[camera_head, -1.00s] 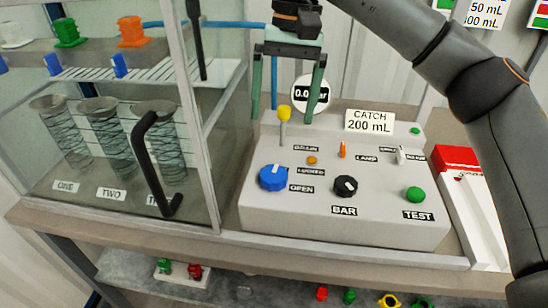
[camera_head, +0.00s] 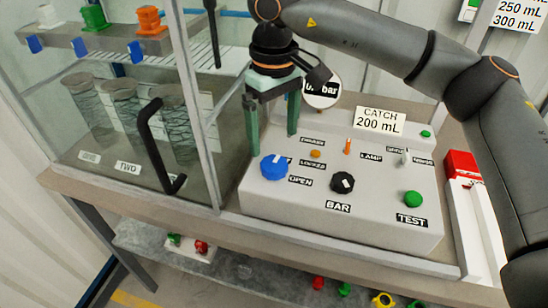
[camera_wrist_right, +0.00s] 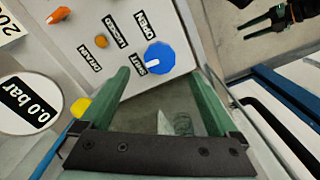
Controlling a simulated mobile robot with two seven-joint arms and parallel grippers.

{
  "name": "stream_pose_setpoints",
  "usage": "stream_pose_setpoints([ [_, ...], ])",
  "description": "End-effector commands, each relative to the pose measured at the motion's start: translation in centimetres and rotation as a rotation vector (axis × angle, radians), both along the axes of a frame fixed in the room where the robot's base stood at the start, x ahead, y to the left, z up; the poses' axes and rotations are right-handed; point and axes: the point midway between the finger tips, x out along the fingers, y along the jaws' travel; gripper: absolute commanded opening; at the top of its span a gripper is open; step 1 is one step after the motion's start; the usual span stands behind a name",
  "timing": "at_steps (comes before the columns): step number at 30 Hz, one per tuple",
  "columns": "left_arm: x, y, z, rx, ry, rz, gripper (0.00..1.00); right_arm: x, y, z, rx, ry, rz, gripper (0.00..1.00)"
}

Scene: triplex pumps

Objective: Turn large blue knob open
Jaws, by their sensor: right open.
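The large blue knob (camera_head: 274,167) sits at the left of the grey panel's sloped top, above the OPEN label. It also shows in the right wrist view (camera_wrist_right: 160,57), where its white mark is on the side by the SHUT label. My right gripper (camera_head: 273,143) is open and empty, its green fingers pointing down just behind and above the knob. In the wrist view the knob shows beyond the fingertips, between their lines; I see no contact. A dark jaw-like part at the wrist view's upper right may be my left gripper; its state is unclear.
A black knob (camera_head: 342,182), orange lever (camera_head: 347,146) and green TEST button (camera_head: 413,198) share the panel. A glass cabinet with a black handle (camera_head: 152,140) stands close left. A round gauge (camera_head: 321,88) is behind.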

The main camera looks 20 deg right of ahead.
Motion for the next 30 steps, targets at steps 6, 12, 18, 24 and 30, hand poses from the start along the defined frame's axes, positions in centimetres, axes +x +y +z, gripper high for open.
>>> stream_pose_setpoints([
  [6,0.4,-0.1,0.3,-0.002,-0.008,-0.002,0.50,0.0,0.0,-4.3,0.000,0.001,-0.001,0.96],
  [12,0.3,-0.2,0.3,-0.002,-0.008,-0.003,0.50,0.0,0.0,-6.3,0.000,0.000,-0.002,0.96],
  [18,0.3,-0.2,0.3,-0.003,-0.007,-0.004,0.50,0.0,0.0,-6.8,0.001,-0.002,-0.002,0.96],
  [24,0.0,-0.2,0.1,-0.003,0.000,-0.004,0.50,0.0,0.0,-6.8,0.000,-0.001,-0.002,0.91],
  [30,-0.3,-0.2,0.0,-0.003,0.005,-0.005,0.50,0.0,0.0,-6.8,0.000,-0.001,-0.002,0.69],
])
